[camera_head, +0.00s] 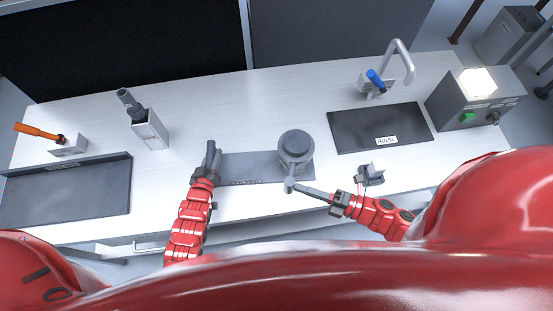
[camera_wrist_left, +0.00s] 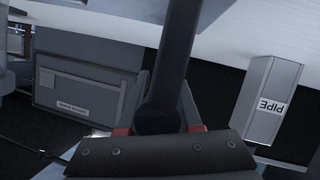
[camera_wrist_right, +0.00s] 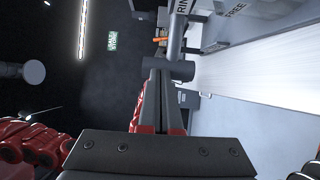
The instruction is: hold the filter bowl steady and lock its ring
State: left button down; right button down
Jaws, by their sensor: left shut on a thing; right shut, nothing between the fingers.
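The grey round filter bowl (camera_head: 295,143) stands on a dark grey mat (camera_head: 240,165). A grey arm with a knob (camera_head: 289,185) extends from its front, probably part of the ring. My left gripper (camera_head: 209,165) is left of the bowl and apart from it. It is shut on a dark rod (camera_wrist_left: 178,45), whose full shape is unclear. My right gripper (camera_head: 312,191) is shut and empty, its tips at the knob. In the right wrist view the tips (camera_wrist_right: 165,88) meet a grey crosspiece (camera_wrist_right: 168,69); whether they touch is unclear. The ring's lock state cannot be told.
A holder labelled PIPE (camera_wrist_left: 265,105) stands at the left back of the bench, also in the head view (camera_head: 149,130). A dark RINSE mat (camera_head: 380,127) lies right, near a tap (camera_head: 402,62) and a control box (camera_head: 475,100). A small grey fixture (camera_head: 370,174) sits beside my right gripper.

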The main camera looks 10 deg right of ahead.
pick_arm(q)
jog(key=shift+s+f, duration=0.1)
jog(key=shift+f, duration=0.15)
pick_arm(e)
jog(key=shift+x, duration=1.2)
jog(key=shift+s+a, duration=0.1)
jog(key=shift+a, duration=0.15)
jog(key=shift+w+a, duration=0.3)
jog(key=shift+a, duration=0.25)
jog(key=shift+w+a, duration=0.3)
jog(key=shift+a, duration=0.15)
jog(key=shift+w+x, duration=0.25)
jog(key=shift+x, duration=0.9)
jog(key=shift+w, duration=0.1)
